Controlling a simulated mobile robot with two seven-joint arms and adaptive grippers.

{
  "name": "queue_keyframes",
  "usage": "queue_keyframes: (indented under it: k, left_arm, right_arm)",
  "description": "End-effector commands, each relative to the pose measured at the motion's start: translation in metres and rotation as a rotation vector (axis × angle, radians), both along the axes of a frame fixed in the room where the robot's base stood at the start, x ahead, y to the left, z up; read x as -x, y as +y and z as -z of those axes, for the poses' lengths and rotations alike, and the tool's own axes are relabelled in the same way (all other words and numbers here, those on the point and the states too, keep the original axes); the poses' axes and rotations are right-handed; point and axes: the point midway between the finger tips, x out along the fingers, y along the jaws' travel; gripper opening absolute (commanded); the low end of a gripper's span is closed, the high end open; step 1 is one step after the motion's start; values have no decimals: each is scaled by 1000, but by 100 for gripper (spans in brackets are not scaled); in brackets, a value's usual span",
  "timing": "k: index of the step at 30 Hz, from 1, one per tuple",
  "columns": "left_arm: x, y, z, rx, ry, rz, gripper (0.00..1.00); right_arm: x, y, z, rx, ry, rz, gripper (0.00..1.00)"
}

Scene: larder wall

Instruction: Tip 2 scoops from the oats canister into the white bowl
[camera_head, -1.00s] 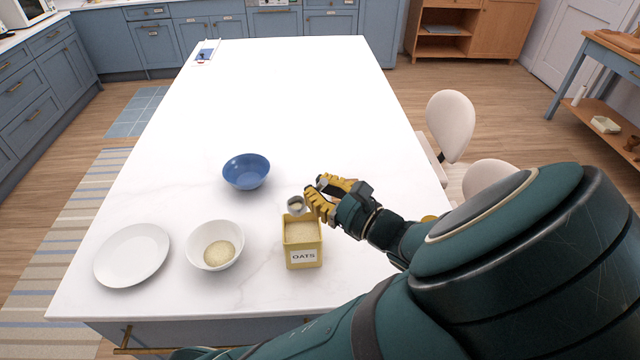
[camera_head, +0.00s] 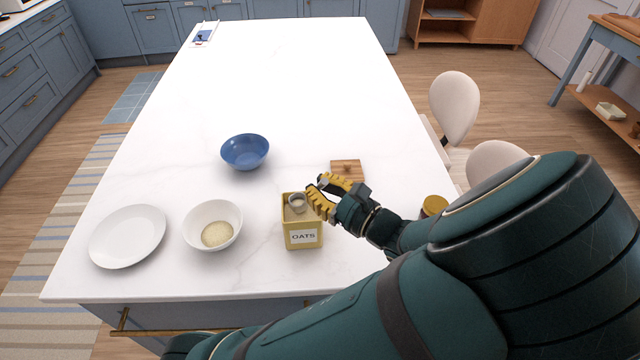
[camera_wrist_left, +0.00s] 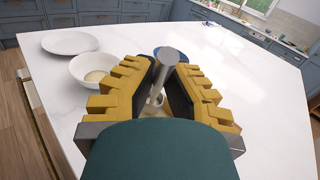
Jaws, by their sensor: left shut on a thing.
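The yellow oats canister (camera_head: 303,238) stands open on the white island. The white bowl (camera_head: 213,225) is to its left, with a small heap of oats (camera_head: 217,235) in it. My left gripper (camera_head: 322,194) is shut on the handle of a metal scoop (camera_head: 297,202), whose cup is at the canister's mouth. I cannot tell how deep the cup sits or how full it is. In the left wrist view the scoop handle (camera_wrist_left: 167,66) stands between the yellow fingers, and the white bowl (camera_wrist_left: 94,70) is to the left. My right gripper is not in view.
A white plate (camera_head: 127,236) lies left of the bowl, and a blue bowl (camera_head: 245,151) stands behind. A wooden board (camera_head: 347,170) is behind my gripper, and a yellow-topped jar (camera_head: 434,205) is by my arm. The island's far part is mostly clear.

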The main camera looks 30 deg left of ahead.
Motion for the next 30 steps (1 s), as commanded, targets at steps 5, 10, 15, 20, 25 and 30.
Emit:
queue_keyframes:
  k: [5,10,15,20,25,30]
  left_arm:
    - [0,0,13,-1,1,-1,0]
    - [0,0,24,-1,1,-1,0]
    - [0,0,35,-1,1,0,0]
    - [0,0,43,-1,1,-1,0]
    - [0,0,50,-1,0,-1,0]
    - [0,0,52,-1,0,-1,0]
  right_arm:
    - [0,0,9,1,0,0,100]
    - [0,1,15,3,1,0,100]
    - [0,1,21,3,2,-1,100]
    - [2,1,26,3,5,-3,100]
    - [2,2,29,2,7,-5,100]
    - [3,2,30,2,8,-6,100]
